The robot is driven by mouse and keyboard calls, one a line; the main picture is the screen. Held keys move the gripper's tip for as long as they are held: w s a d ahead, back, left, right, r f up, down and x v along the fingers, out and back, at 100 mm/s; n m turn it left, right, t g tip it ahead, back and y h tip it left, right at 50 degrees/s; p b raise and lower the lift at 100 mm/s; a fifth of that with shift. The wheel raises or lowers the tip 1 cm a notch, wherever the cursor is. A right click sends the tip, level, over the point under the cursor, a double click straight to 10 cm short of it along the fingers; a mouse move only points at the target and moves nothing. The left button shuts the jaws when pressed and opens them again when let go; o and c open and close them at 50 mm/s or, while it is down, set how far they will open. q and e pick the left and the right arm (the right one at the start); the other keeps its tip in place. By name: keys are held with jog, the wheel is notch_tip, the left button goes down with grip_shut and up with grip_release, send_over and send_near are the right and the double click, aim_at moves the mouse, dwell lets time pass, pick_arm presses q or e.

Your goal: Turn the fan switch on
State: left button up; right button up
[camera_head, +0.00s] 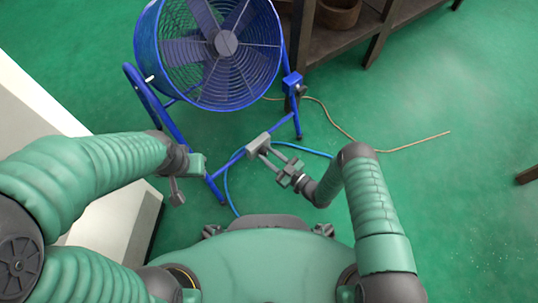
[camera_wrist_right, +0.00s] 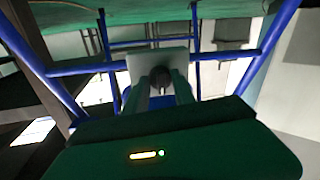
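The blue fan (camera_head: 225,45) stands at the top of the head view on a blue tube frame. A grey switch box (camera_head: 258,145) sits on a low bar of this frame. The wrist view shows its grey plate (camera_wrist_right: 137,68) with a dark round knob (camera_wrist_right: 160,78). My right gripper (camera_head: 269,155) reaches to the box. Its two fingers (camera_wrist_right: 163,95) stand apart, one on each side of the knob. I cannot tell whether they touch it. My left gripper (camera_head: 178,193) is left of the frame, away from the box; its fingers are unclear.
A blue box (camera_head: 292,83) is on the frame's right side. A brown cable (camera_head: 345,130) and a blue cable (camera_head: 228,190) lie on the green floor. A wooden shelf (camera_head: 375,45) stands at the top right, a pale block (camera_head: 115,220) at the left. The right floor is mostly free.

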grip_shut()
jog(key=shift+m, duration=0.3)
jog(key=m+b, duration=0.1)
jog(key=m, duration=0.4)
jog(key=m+t+b, duration=0.1)
jog(key=m, duration=0.5)
jog(key=shift+f+m, duration=0.2)
jog(key=shift+m, duration=0.1)
dwell(0.3)
jog(key=o, duration=0.8)
grip_release()
